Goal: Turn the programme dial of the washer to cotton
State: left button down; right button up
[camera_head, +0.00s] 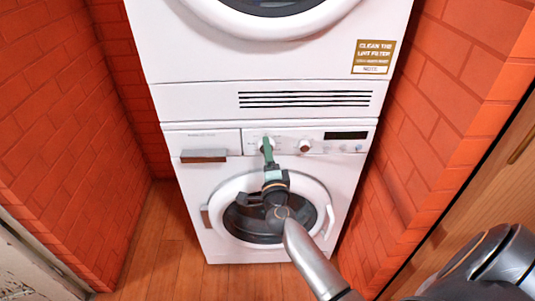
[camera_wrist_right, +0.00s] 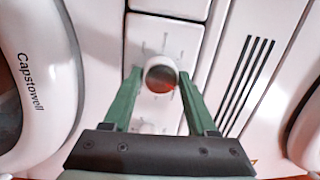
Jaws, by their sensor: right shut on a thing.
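The washer (camera_head: 222,180) is the lower white machine, with a control panel across its top. My right gripper (camera_head: 267,148) reaches up to the panel with its green fingers and covers a dial there. In the right wrist view this round dial (camera_wrist_right: 160,79) sits between the two fingertips, and the right gripper (camera_wrist_right: 159,74) is shut on it. Printed marks surround the dial, but they are too small to read, so its setting cannot be told. A second round knob (camera_head: 305,146) sits to the right on the panel. My left gripper is not in view.
A dryer (camera_head: 190,65) with a slotted vent (camera_head: 305,99) is stacked above the washer. The detergent drawer (camera_head: 204,156) is left of the dial, and a dark display (camera_head: 346,135) is at the right. Brick walls (camera_head: 60,120) stand close on both sides.

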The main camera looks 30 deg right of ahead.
jog(key=shift+f+m+b, duration=0.1)
jog(key=shift+m+b, duration=0.3)
jog(key=shift+m, duration=1.2)
